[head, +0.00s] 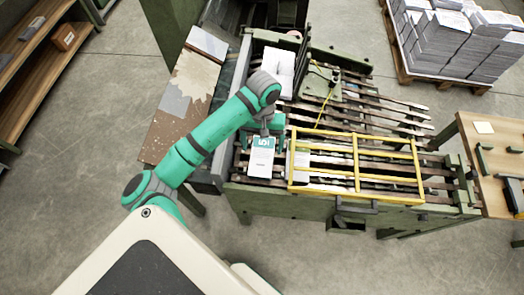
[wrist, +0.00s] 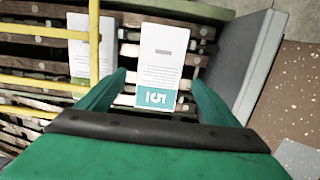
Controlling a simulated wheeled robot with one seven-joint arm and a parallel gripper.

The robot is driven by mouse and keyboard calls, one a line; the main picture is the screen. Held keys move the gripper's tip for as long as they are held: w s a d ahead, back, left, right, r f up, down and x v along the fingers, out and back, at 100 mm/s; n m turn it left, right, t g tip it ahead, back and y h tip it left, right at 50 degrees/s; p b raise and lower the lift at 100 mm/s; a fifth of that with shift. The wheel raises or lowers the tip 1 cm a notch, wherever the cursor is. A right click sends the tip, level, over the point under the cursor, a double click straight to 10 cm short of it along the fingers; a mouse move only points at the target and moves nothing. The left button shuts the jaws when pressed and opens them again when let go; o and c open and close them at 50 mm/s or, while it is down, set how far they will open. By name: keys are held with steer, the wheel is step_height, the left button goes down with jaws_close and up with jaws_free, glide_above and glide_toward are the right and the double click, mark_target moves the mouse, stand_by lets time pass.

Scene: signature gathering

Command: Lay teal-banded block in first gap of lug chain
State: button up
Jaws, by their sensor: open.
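The teal-banded block (head: 261,162) is a white printed slab with a teal band at one end. It lies flat over the dark slats of the lug chain (head: 388,184), near the chain's left end. In the wrist view the block (wrist: 163,55) has its band towards me. My gripper (head: 265,142) is at the banded end, and its fingers (wrist: 155,92) stand apart on either side of the band, with slats showing beside the block. My gripper is open. Whether the block bears fully on the slats is hard to tell.
A yellow guard frame (head: 357,165) covers the chain just right of the block. A second printed slab (wrist: 82,50) lies partly under it. A worn brown board (head: 178,108) is at the left. A wooden bench (head: 480,142) and a pallet of paper stacks (head: 440,40) are at the right.

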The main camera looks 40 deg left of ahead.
mark_target(262, 152)
step_height(262, 152, up, 7)
steer(key=shift+w+a, duration=0.2)
steer(key=shift+w, duration=0.15)
steer(key=shift+f, duration=0.1)
stand_by(0.3)
